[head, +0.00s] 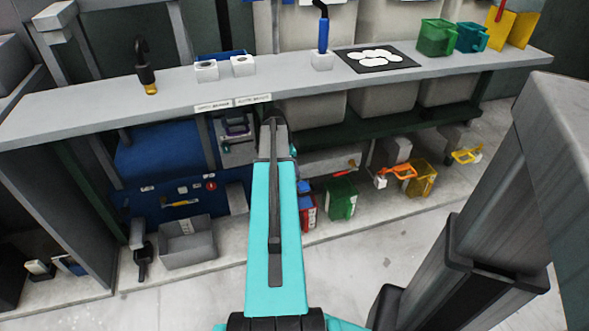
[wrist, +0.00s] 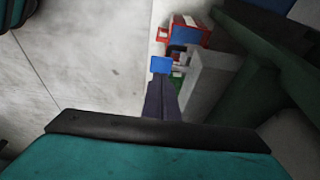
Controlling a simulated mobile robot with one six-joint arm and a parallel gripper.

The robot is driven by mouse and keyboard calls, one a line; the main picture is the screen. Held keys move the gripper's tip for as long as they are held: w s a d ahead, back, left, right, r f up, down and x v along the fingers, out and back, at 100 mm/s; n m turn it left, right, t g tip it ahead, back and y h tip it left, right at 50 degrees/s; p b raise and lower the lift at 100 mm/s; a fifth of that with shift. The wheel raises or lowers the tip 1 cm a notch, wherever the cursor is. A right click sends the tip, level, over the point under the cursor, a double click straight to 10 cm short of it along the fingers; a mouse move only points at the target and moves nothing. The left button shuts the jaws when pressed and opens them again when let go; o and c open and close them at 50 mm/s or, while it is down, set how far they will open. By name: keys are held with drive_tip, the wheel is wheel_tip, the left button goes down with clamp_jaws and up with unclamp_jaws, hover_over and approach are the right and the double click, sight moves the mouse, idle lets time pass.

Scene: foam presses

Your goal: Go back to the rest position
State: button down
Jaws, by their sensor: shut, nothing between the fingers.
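The arm hides most of the gripper there.
Under the bench are a blue cabinet (head: 160,150), a grey open box (head: 188,245), a green container (head: 342,198) and a yellow container (head: 421,178). The floor (head: 390,245) in front is clear.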

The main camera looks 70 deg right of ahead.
idle(0.4)
drive_tip(key=w+a+f+n+p, duration=0.3)
drive_tip(key=w+a+p, duration=0.2)
drive_tip(key=w+a, duration=0.8)
drive_tip(key=w+a+f+n+y+p, duration=0.1)
drive_tip(key=w+a+f+n+p, duration=0.15)
drive_tip(key=a, duration=0.75)
drive_tip(key=w+a+f+n+p, duration=0.2)
drive_tip(key=w+a+p, duration=0.15)
drive_tip(key=a, duration=0.55)
drive_tip(key=s+a+f+n+g+p, duration=0.1)
drive_tip(key=s+a+f+n+p, duration=0.15)
drive_tip(key=a, duration=0.75)
drive_tip(key=s+a+f+n+g+p, duration=0.15)
drive_tip(key=a+n, duration=0.25)
drive_tip(key=a, duration=0.6)
drive_tip(key=s+a+n+y+p, duration=0.1)
drive_tip(key=s+a+n+p, duration=0.3)
drive_tip(key=s+a+n, duration=0.8)
drive_tip(key=shift+s+a+n, duration=0.35)
drive_tip(key=shift+s+n, duration=0.35)
drive_tip(key=shift+n, duration=0.3)
